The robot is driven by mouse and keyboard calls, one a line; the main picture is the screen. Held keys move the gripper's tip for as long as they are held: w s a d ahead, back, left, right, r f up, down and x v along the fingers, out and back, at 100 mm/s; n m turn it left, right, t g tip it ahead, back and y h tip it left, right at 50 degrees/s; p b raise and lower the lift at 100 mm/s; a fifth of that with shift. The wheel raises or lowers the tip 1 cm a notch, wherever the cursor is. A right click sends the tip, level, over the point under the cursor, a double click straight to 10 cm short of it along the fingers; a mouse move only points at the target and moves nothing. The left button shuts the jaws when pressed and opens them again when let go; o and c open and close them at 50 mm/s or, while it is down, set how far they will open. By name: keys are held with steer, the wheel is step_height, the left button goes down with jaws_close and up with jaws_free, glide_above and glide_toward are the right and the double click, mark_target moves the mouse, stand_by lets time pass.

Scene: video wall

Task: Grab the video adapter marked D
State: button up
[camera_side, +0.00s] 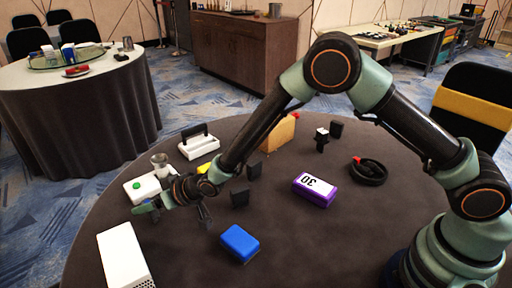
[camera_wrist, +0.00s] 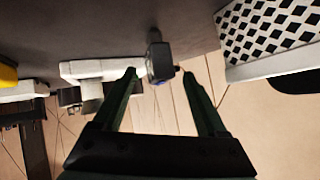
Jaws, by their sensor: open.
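Several small black blocks stand on the round table in the side view, including a nearer one (camera_side: 240,197) and one a little behind it (camera_side: 254,171). Two more stand farther back, one of them with a white top (camera_side: 322,138). No letter D is readable on any of them. My gripper (camera_side: 172,212) is low over the table's left part, left of the nearer black block. In the wrist view my gripper (camera_wrist: 160,73) is open, its fingers apart. A small dark grey piece with a bluish face (camera_wrist: 160,62) appears between the fingertips; I cannot tell whether it is an adapter or within reach.
A white box with a green button (camera_side: 140,188) and a metal cup (camera_side: 160,162) are near my gripper. A white vented box (camera_side: 122,258) is at front left.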

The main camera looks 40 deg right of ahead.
steer(key=shift+x, duration=2.35)
steer(key=shift+w+d, duration=0.1)
steer(key=shift+d, duration=0.05)
steer(key=shift+c, duration=0.3)
jaws_close()
